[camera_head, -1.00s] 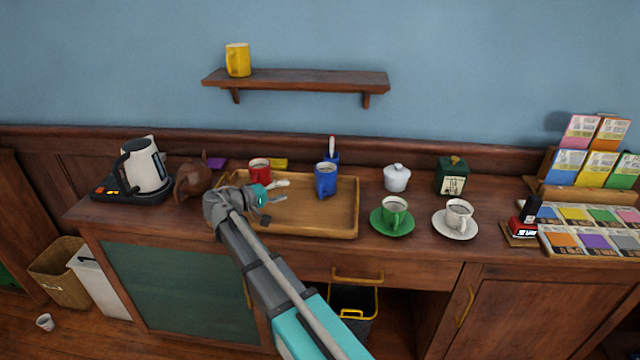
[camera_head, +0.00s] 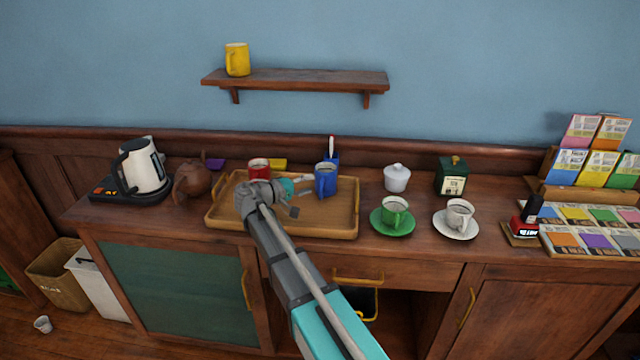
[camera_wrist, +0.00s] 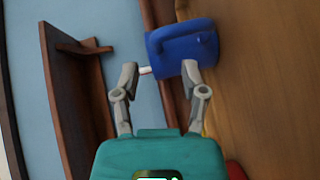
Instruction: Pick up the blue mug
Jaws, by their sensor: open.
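The blue mug (camera_head: 326,181) stands upright on the wooden tray (camera_head: 346,215), toward its right back part. The fingers are spread and hold nothing. Whether the right fingertip touches the mug I cannot tell.
A red mug (camera_head: 259,168) stands on the tray behind my wrist. A green cup (camera_head: 394,212) on a saucer stands to the right. A shelf (camera_head: 300,78) with a yellow mug (camera_head: 237,60) hangs above.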

